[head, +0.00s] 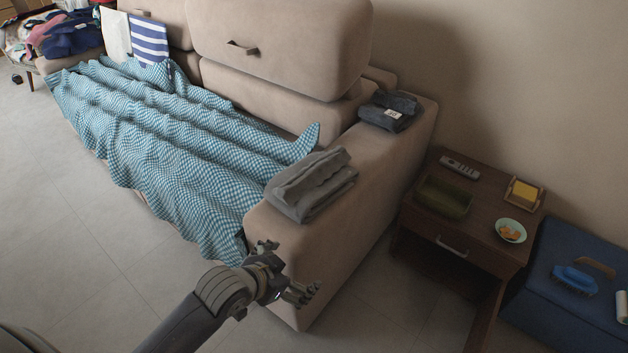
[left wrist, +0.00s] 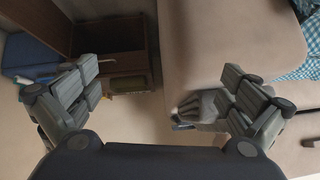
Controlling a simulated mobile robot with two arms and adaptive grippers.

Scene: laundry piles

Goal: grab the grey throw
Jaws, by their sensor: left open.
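The grey throw (head: 312,185) is folded into a thick stack on the front end of the sofa's armrest. My left gripper (head: 286,270) is open and empty. It appears in front of the armrest's front end, below the throw in the head view, and apart from it. In the left wrist view the fingers of my left gripper (left wrist: 160,95) are spread wide. A grey folded shape, apparently the throw (left wrist: 203,104), shows there beside the right-hand finger, which partly hides it. My right gripper is not in view.
Folded dark cloth with a white label (head: 390,110) lies farther back on the armrest (head: 385,165). A blue checked blanket (head: 170,130) covers the seat. A side table (head: 475,225) with a remote, tray and bowl stands right of the sofa, beside a blue chest (head: 560,305).

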